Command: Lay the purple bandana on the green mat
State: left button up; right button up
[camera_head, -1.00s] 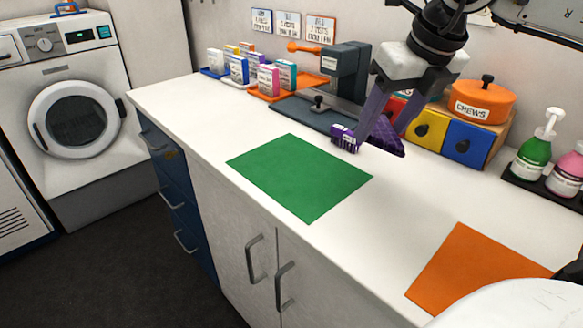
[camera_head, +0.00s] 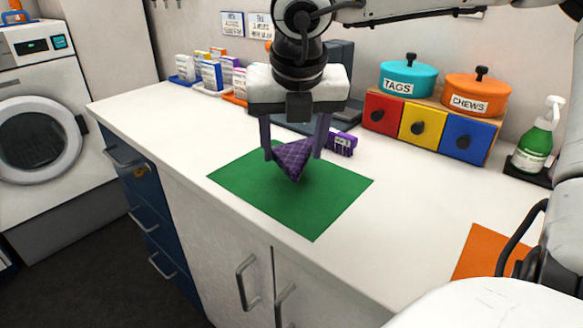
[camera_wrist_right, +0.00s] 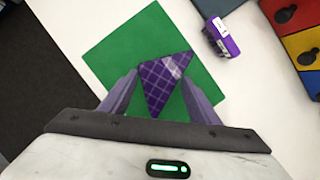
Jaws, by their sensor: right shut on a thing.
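The purple bandana (camera_head: 293,158), a folded checked triangle, is between the fingers of my right gripper (camera_head: 295,150), which is shut on it. In the head view it is over the green mat (camera_head: 325,205), with one point hanging down; whether it touches the mat I cannot tell. The right wrist view shows the bandana (camera_wrist_right: 163,82) between the fingertips, with the green mat (camera_wrist_right: 115,60) behind it. My left gripper is not in view.
A small purple item (camera_head: 342,143) stands just beyond the mat. Red, yellow and blue drawers (camera_head: 424,128) carry the teal and orange pots behind. An orange mat (camera_head: 483,250) lies at the right. The white counter is clear between the mats.

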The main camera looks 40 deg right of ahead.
aim_at(293, 157)
jog(key=shift+f, duration=1.95)
jog(key=shift+f+b, duration=0.25)
jog(key=shift+b, duration=0.25)
jog(key=o, duration=1.1)
jog(key=shift+r, duration=0.1)
jog(key=shift+o, duration=0.2)
jog(key=shift+r, duration=0.1)
jog(key=shift+r+p, duration=0.25)
jog(key=shift+p, duration=0.2)
jog(key=p+v, duration=0.1)
jog(key=v, duration=1)
jog(key=shift+s+a+r, duration=0.15)
jog(key=shift+r, duration=0.1)
